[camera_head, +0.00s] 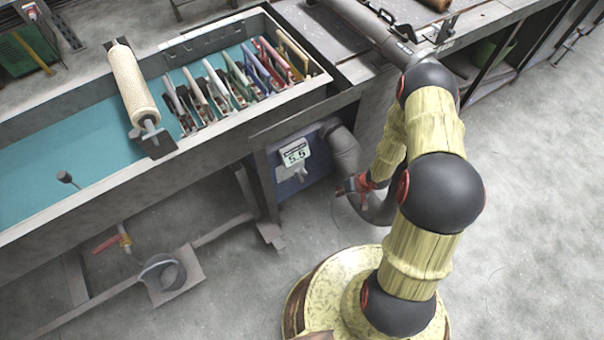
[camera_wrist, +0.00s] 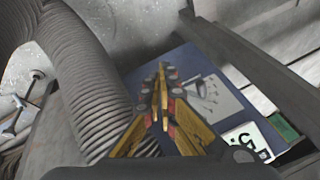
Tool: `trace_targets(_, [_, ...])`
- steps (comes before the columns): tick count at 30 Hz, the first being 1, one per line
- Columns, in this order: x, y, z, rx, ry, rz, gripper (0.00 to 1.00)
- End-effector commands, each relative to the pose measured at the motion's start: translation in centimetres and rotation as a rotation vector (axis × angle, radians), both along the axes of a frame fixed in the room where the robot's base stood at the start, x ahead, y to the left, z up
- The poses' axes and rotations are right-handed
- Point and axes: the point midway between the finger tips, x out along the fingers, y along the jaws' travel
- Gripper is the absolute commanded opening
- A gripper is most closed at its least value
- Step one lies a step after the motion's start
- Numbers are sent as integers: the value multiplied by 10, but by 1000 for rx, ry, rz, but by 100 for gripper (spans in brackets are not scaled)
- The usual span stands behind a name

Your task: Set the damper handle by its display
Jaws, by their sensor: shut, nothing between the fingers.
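The display (camera_head: 296,154) is a pale panel reading 5.5 on a blue box under the table in the head view. In the wrist view the display (camera_wrist: 246,139) is tilted and partly hidden by my gripper. A pale plate with a small grey lever, seemingly the damper handle (camera_wrist: 203,88), is on the blue panel; in the head view the small pale part below the display (camera_head: 299,173) may be this handle. My gripper (camera_wrist: 162,70) is shut and empty, its tips left of the lever in the picture. I cannot tell whether they touch it.
A grey ribbed hose (camera_wrist: 88,72) passes close to my gripper on the left; it also shows in the head view (camera_head: 342,150). A dark table frame edge (camera_wrist: 262,68) lies to the right. Above stands a teal-lined trough (camera_head: 70,150) with several coloured frames.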

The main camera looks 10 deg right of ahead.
Motion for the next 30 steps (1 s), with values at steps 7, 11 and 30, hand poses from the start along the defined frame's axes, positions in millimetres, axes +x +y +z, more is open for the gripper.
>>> trace_targets(7, [57,43,50,117,-349,100,0])
trace_targets(11, [68,50,63,113,-436,157,0])
trace_targets(30, [127,93,-8,104,-438,175,0])
